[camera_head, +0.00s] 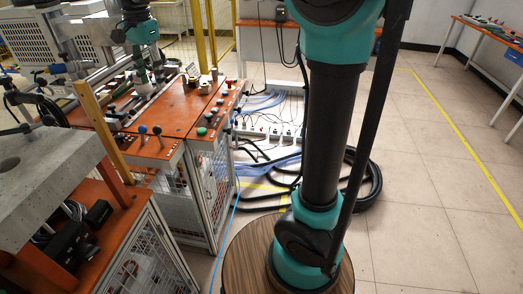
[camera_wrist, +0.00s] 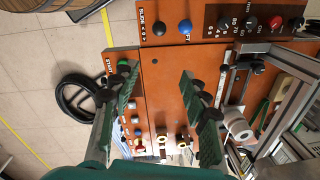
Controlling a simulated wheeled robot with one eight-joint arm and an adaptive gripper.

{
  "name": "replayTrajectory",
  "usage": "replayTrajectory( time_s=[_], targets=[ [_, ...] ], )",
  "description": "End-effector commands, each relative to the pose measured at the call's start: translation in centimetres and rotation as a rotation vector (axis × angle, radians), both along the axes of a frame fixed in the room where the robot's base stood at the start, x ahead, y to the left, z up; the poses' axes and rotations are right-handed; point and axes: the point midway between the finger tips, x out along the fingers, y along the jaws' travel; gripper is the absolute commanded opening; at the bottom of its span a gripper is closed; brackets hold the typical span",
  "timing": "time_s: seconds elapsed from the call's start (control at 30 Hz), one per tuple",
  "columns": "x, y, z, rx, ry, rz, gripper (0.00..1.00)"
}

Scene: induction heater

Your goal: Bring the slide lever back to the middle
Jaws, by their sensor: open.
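The slide lever (camera_wrist: 158,29) has a black ball knob and stands beside the printed word SLIDE on the orange panel (camera_wrist: 170,65) in the wrist view. In the head view its dark knob (camera_head: 157,130) is near the panel's front edge. A blue-knobbed lever (camera_wrist: 185,27) stands close beside it. My gripper (camera_wrist: 159,74) is open and empty, its green-padded fingers spread wide over the panel. Both levers lie beyond the fingertips, not between them. In the head view my gripper (camera_head: 143,85) is behind the levers, over the panel. The lever's exact tilt is hard to tell.
A row of dark and red knobs (camera_wrist: 250,22) lies right of the levers in the wrist view. Several buttons (camera_wrist: 136,132) and a metal roll (camera_wrist: 237,125) are near the fingers. A yellow post (camera_head: 97,125) stands left of the levers in the head view.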

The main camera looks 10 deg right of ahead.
Motion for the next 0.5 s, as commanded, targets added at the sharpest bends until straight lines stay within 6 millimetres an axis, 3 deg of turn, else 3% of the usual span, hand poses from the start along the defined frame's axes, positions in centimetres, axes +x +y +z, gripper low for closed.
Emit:
replayTrajectory(
  time_s=[0.5],
  targets=[
    [1.1, -7.0, -5.5, 0.012, -0.060, 0.114, 0.46]
  ],
)
